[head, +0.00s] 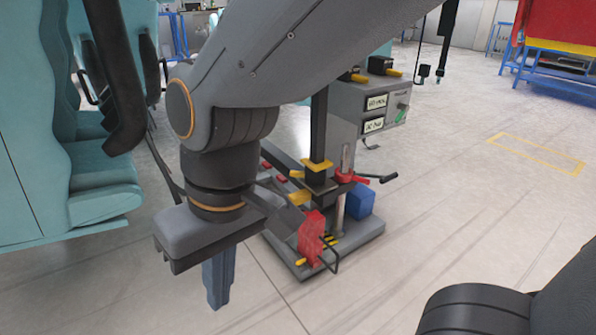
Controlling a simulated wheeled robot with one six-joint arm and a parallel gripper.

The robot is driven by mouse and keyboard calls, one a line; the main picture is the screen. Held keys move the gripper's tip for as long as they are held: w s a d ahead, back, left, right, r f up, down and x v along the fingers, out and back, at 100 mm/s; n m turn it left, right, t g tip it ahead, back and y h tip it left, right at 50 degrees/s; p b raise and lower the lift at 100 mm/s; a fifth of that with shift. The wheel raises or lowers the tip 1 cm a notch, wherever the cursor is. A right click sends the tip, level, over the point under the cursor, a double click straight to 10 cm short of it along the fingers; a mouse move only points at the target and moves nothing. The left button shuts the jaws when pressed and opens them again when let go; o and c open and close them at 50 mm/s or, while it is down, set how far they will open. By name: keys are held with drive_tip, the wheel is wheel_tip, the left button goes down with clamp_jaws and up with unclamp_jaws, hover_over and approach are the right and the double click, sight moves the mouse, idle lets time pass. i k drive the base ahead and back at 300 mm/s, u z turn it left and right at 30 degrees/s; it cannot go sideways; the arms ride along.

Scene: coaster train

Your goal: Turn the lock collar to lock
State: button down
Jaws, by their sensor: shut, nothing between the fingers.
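A red collar (346,175) sits around a grey upright post (349,155) on a floor-standing fixture in the middle of the view. A short red lever sticks out of the collar to the right, and a black handle (377,178) extends just beside it. I take this red ring to be the lock collar; I cannot read its lock position. My gripper (217,303) points down at the left front of the fixture, its blue-grey fingers shut and empty. It is well apart from the collar. My arm crosses above the fixture and hides part of it.
The fixture's grey base plate (373,231) carries a red block (311,238), a bent black handle and a blue block (360,202). A labelled control box (366,104) stands behind. Teal seats (85,150) are close on the left. The floor to the right is clear.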

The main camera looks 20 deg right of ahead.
sight(340, 178)
drive_tip(key=u, duration=1.1)
drive_tip(key=i, duration=0.95)
drive_tip(key=z, duration=1.8)
